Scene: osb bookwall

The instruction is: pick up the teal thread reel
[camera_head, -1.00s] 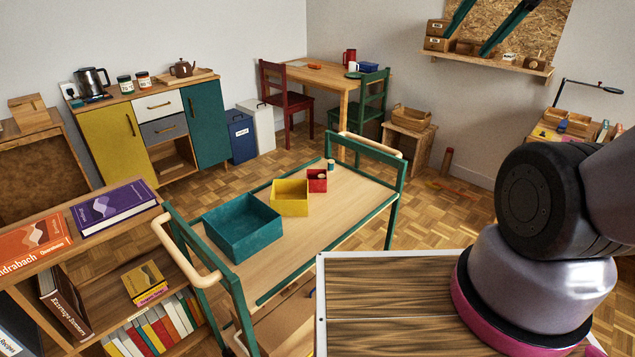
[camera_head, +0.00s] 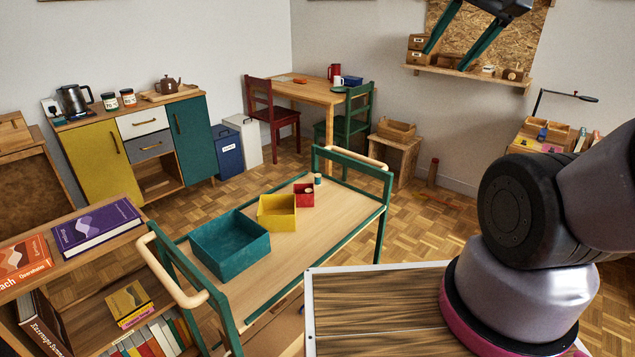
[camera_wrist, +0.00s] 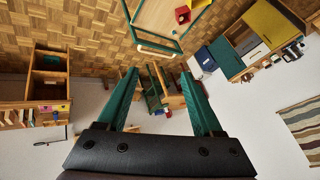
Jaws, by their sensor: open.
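The teal thread reel (camera_head: 318,179) stands upright on the trolley top, a small teal cylinder with pale ends, just behind and right of the red box (camera_head: 304,198). My gripper (camera_head: 447,58) is raised at the upper right of the head view, its two teal fingers pointing down and apart, with nothing between them. It appears well away from the reel. In the wrist view my gripper (camera_wrist: 159,73) is also open and empty, and the red box (camera_wrist: 183,15) shows at the top edge.
The green-framed wooden trolley (camera_head: 335,225) also holds a yellow box (camera_head: 277,212) and a larger teal box (camera_head: 230,246). Its raised handles (camera_head: 350,157) stand at both ends. A bookcase (camera_head: 85,265) is at left. A wall shelf (camera_head: 475,77) shows behind my gripper.

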